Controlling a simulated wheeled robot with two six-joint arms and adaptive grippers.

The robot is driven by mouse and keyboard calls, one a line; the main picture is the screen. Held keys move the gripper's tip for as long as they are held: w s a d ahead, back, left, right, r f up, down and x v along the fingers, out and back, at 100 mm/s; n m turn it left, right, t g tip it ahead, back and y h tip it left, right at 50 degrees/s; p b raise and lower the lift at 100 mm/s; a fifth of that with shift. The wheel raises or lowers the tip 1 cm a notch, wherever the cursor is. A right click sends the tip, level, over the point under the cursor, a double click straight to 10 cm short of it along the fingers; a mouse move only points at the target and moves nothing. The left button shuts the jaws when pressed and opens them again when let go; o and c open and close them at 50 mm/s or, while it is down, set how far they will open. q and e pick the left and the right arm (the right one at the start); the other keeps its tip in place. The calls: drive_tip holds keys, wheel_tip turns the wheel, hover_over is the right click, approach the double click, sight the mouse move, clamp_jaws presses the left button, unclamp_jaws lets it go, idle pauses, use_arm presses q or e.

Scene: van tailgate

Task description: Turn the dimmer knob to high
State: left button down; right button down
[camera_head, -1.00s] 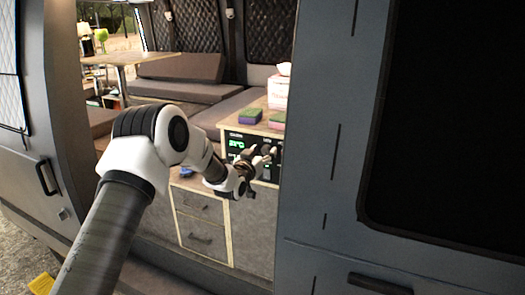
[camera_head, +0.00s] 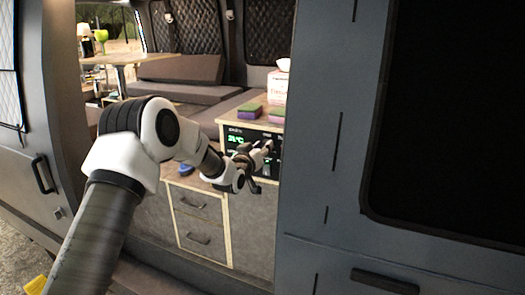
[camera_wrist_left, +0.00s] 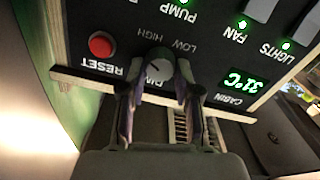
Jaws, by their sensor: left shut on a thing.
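The dimmer knob (camera_wrist_left: 160,66) is a small round dark knob with a grey face on the black control panel (camera_wrist_left: 215,62). The words LOW and HIGH are printed beside it, upside down in the left wrist view. My left gripper (camera_wrist_left: 158,84) is shut on the knob, one finger on each side, and partly covers the label by it. I cannot read the knob's setting. In the head view my left gripper (camera_head: 262,150) is at the panel front and hides the knob. My right gripper is not in view.
A red RESET button (camera_wrist_left: 102,44) is close beside the gripper. The panel also has a green CABIN display (camera_wrist_left: 243,82) and switches with green lights. Sponges (camera_head: 249,111) and a tissue box (camera_head: 278,86) stand on the counter above. The van's grey side (camera_head: 325,150) is just right.

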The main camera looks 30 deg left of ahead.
use_arm(q)
drive_tip(key=c, duration=0.8)
unclamp_jaws()
drive_tip(key=s, duration=1.2)
drive_tip(key=shift+d, duration=0.35)
